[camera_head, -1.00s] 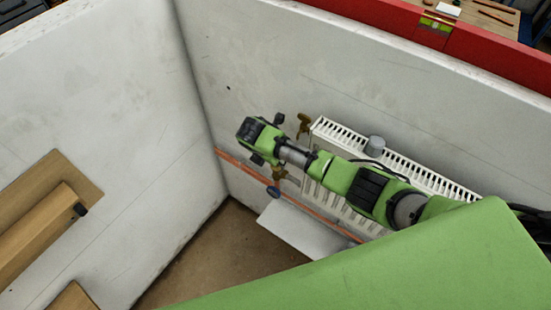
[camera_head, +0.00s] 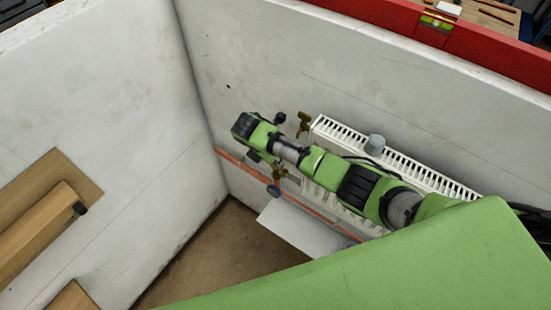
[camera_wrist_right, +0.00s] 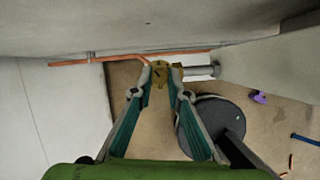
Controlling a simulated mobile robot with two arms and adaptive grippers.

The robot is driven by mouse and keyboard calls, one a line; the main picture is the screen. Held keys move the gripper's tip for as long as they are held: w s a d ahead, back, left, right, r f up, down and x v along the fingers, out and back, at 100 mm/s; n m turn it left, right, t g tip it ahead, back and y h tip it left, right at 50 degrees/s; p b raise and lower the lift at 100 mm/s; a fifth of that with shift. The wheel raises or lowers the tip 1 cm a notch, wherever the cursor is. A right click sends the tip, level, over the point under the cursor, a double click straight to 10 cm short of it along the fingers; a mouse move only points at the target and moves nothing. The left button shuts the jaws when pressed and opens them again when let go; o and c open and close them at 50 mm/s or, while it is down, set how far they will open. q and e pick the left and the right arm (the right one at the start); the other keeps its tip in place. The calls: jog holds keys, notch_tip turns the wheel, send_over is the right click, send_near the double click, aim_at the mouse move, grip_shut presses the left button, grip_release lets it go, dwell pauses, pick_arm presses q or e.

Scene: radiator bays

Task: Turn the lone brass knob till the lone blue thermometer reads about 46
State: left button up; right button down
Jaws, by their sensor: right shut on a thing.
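The brass knob (camera_wrist_right: 160,73) sits between the fingertips of my right gripper (camera_wrist_right: 160,82) in the right wrist view. The gripper is shut on it, one finger on each side. A copper pipe meets the brass fitting there. In the head view my right arm reaches in from the right and its wrist end is at the radiator's left end; the fingers are not clear there. A small round blue thermometer (camera_head: 273,191) shows below the lower brass fitting (camera_head: 278,173). Its reading is too small to make out. My left gripper is not in view.
A white radiator (camera_head: 440,183) hangs on the grey wall, with another brass valve (camera_head: 304,122) at its upper left. A grey cylinder (camera_head: 375,143) stands by its top. A white panel (camera_head: 298,229) lies below. Wooden boards (camera_head: 40,225) are on the left wall.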

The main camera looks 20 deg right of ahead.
jog(key=m, duration=0.1)
jog(key=m+g+b, duration=0.1)
jog(key=m, duration=0.1)
jog(key=shift+w+a+f+m, duration=0.1)
jog(key=shift+w+m, duration=0.1)
jog(key=shift+m, duration=0.1)
jog(key=m+g+b, duration=0.1)
jog(key=m+b, duration=0.2)
jog(key=shift+w+f+m+g, duration=0.1)
jog(key=shift+w+m+g, duration=0.05)
jog(key=shift+m+g, duration=0.2)
jog(key=m+g+b, duration=0.1)
jog(key=m+b, duration=0.2)
jog(key=m+g+b, duration=0.1)
jog(key=m+b, duration=0.2)
jog(key=b, duration=0.1)
jog(key=shift+w, duration=0.2)
jog(key=shift+d+m+g+y+b, duration=0.2)
jog(key=shift+m+g+y+b, duration=0.35)
jog(key=shift+m+b, duration=1)
jog(key=shift+r, duration=0.2)
jog(key=c, duration=2)
grip_release()
jog(key=shift+o, duration=0.2)
jog(key=shift+r, duration=0.1)
